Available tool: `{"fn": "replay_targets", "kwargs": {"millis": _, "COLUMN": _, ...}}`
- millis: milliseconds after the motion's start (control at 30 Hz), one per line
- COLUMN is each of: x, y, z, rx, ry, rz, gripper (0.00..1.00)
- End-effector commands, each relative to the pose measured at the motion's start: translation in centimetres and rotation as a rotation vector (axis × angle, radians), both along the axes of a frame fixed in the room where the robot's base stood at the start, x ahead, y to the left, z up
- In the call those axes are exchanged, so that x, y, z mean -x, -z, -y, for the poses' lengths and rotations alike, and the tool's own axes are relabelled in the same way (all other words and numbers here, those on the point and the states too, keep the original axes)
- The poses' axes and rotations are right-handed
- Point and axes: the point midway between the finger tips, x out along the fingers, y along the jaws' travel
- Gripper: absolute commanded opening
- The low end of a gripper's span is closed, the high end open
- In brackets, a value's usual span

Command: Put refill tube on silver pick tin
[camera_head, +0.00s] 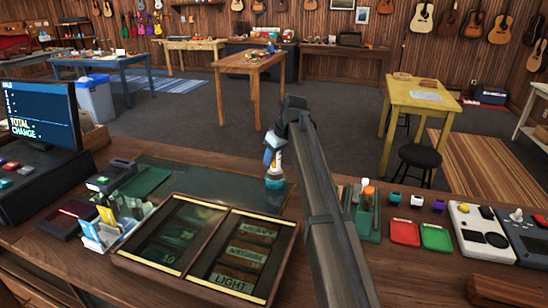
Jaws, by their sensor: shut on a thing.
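My gripper (272,143) is at the end of my arm, above the far edge of the counter, and is seen mostly from behind. It is shut on a small white and blue thing (268,157), which may be the refill tube; my gripper hides part of it. A bottle with a blue lower part (275,180) shows directly below; I cannot tell whether the two touch. I cannot clearly make out a silver pick tin in this view.
At right are a green stand with tubes (367,215), a red tray (405,232), a green tray (437,238) and several small tins. A register screen (40,115) stands left.

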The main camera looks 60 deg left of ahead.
Motion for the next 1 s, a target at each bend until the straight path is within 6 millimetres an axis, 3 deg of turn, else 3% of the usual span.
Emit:
{"fn": "replay_targets", "kwargs": {"millis": 400, "x": 0.01, "y": 0.62, "z": 0.01, "rx": -0.001, "ry": 0.000, "rz": 0.000, "gripper": 0.12}}
{"fn": "replay_targets", "kwargs": {"millis": 433, "x": 0.00, "y": 0.58, "z": 0.00, "rx": -0.001, "ry": 0.000, "rz": 0.000, "gripper": 0.44}}
{"fn": "replay_targets", "kwargs": {"millis": 600, "x": 0.00, "y": 0.56, "z": 0.00, "rx": -0.001, "ry": 0.000, "rz": 0.000, "gripper": 0.60}}
{"fn": "replay_targets", "kwargs": {"millis": 700, "x": -0.01, "y": 0.56, "z": -0.01, "rx": -0.001, "ry": 0.000, "rz": 0.000, "gripper": 0.67}}
{"fn": "replay_targets", "kwargs": {"millis": 1000, "x": -0.03, "y": 0.17, "z": 0.06, "rx": -0.001, "ry": 0.000, "rz": 0.001, "gripper": 0.67}}
